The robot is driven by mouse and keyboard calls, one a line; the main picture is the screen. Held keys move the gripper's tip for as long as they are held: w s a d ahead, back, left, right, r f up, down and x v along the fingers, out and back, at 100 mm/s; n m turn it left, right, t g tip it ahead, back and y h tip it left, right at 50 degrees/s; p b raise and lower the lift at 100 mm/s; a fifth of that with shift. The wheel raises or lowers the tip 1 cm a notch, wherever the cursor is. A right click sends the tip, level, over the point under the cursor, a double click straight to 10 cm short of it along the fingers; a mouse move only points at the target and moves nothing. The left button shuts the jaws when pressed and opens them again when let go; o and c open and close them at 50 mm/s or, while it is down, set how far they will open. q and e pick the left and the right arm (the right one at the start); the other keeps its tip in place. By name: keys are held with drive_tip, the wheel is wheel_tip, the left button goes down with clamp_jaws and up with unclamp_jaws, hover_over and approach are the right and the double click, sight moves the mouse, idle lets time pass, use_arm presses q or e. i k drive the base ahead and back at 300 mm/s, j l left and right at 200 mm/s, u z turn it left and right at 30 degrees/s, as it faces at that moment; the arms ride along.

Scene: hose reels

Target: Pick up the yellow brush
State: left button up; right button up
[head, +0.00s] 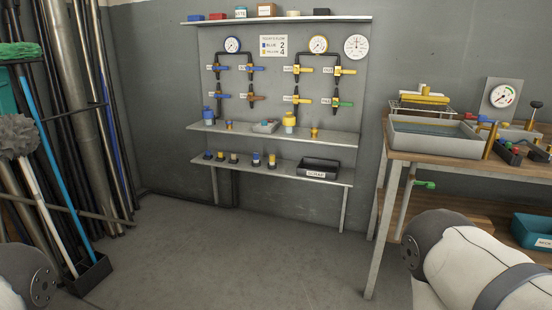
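A yellow item that looks like a brush (424,98) lies on a small wire rack (402,105) at the back of the wooden workbench (393,152), on the right in the head view. It is small here, and I cannot make out its bristles. Neither of my grippers is in view. Only rounded parts of my arms show, at the bottom left corner and the bottom right.
A grey tray (437,147) stands on the bench in front of the rack. A pressure gauge (502,96) is to the rack's right. A valve board with shelves (285,140) stands at the back wall. Poles and mops (60,160) crowd the left. The middle floor is clear.

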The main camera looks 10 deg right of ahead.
sight(423, 101)
drive_tip(key=i+z, duration=0.1)
drive_tip(key=i, duration=0.5)
drive_tip(key=i+j+z, duration=0.1)
drive_tip(key=i, duration=0.45)
drive_tip(key=i+j+z, duration=0.1)
drive_tip(key=i, duration=0.5)
drive_tip(key=i+j+z, duration=0.1)
drive_tip(key=i+j, duration=0.15)
drive_tip(key=i, duration=0.3)
